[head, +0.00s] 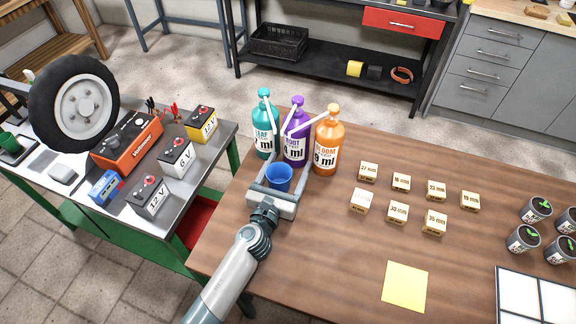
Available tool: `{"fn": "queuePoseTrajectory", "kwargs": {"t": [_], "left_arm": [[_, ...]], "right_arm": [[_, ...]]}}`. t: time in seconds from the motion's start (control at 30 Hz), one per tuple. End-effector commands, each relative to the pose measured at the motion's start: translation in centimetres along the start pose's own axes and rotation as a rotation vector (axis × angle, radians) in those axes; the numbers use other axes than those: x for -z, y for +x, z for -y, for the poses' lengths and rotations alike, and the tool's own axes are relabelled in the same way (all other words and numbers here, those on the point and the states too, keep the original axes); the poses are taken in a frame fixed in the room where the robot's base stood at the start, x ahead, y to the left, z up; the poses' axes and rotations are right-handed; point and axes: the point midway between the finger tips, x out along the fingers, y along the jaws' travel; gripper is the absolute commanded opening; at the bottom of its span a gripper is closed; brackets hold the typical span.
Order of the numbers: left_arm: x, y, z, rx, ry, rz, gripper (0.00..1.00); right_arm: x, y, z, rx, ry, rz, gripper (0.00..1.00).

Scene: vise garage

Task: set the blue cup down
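A small blue cup (279,178) stands upright near the left edge of the brown wooden table, in front of the teal and purple bottles. My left gripper (286,175) reaches it from the front, with one grey finger on each side of the cup. The fingers look wider apart than the cup, and some space shows on the right side. The cup's base is partly hidden, so contact with the table is hard to see. My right gripper is not in view.
Teal (265,125), purple (296,135) and orange (327,142) pump bottles stand close behind the cup. Several small labelled blocks (398,182) lie to the right, with a yellow sheet (405,287) in front. Bare tabletop (320,240) lies right of my gripper.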

Motion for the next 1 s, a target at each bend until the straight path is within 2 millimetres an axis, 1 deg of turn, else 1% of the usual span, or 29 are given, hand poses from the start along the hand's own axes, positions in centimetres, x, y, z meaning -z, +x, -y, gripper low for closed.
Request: {"fn": "queuePoseTrajectory", "kwargs": {"t": [0.23, 0.37, 0.57, 0.8, 0.9, 1.0], "left_arm": [[-0.4, 0.0, 0.0, 0.0, 0.0, 0.0, 0.72], [-0.2, -1.1, 0.0, 0.0, 0.001, 0.0, 0.72], [0.0, -4.2, 0.0, 0.001, 0.001, -0.001, 0.72], [0.0, -8.5, 0.0, 0.0, 0.001, -0.001, 0.72], [0.0, -10.0, 0.0, 0.0, 0.001, -0.001, 0.72], [-0.1, -11.1, 0.0, 0.0, 0.001, 0.0, 0.72]], "right_arm": [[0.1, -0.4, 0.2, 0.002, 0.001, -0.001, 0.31], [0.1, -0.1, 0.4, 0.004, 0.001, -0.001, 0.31], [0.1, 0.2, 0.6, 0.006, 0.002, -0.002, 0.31], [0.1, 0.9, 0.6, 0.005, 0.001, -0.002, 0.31], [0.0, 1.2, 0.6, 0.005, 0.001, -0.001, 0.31], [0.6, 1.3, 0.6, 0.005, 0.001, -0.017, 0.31]]}}
